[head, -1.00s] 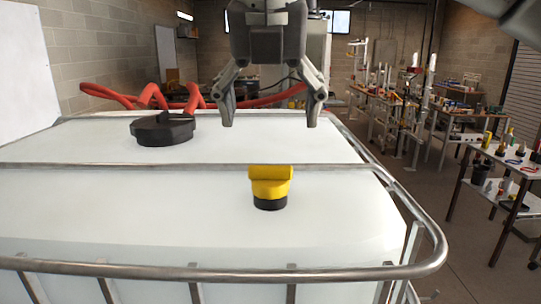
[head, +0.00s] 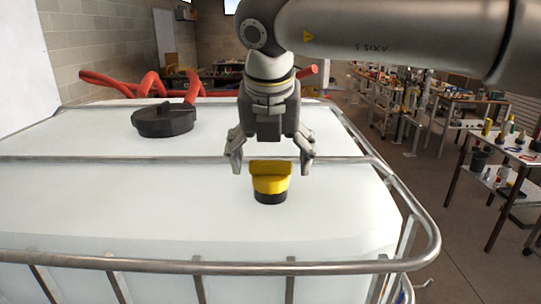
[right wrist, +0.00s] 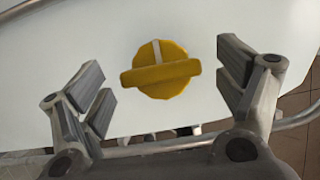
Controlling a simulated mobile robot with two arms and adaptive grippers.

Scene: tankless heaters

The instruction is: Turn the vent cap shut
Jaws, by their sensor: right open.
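The vent cap (head: 270,178) is yellow with a raised bar handle and a black base, on top of the white tank (head: 130,210). In the right wrist view the cap (right wrist: 161,70) shows from above, its bar lying nearly level across the picture and a pale mark on its upper part. My right gripper (head: 270,168) is open and points down over the cap, its fingers to either side and apart from it. In the right wrist view the open fingers (right wrist: 168,88) stand left and right of the cap with clear gaps. My left gripper is out of view.
A metal cage rail (head: 180,160) crosses the tank top just behind the cap, and another (head: 200,267) runs along the front. A large black lid (head: 163,120) sits at the back left, with a red hose (head: 125,86) behind. Workbenches stand on the right.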

